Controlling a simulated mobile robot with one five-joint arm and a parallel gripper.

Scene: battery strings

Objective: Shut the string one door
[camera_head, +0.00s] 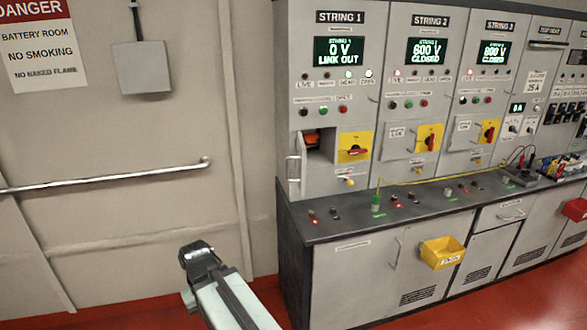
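The string one panel (333,90) is at the left end of the cabinet row. Its display (339,51) reads "0 V LINK OUT". Below its buttons is a small compartment (327,137), its mouth dark with something orange inside. The string one door (302,165) stands open at the compartment's left side, seen nearly edge-on, with an upright bar handle (292,170) on it. My gripper (198,257) is at the lower middle, left of the counter and well apart from the door. Its fingers are too dark and small to tell open from shut.
A dark counter (345,228) juts out below the panels, with a green item (376,200) and a yellow cable on it. A yellow bin (441,252) hangs on the counter front. A wall rail (110,180) runs at left. Red floor (490,310) is clear in front.

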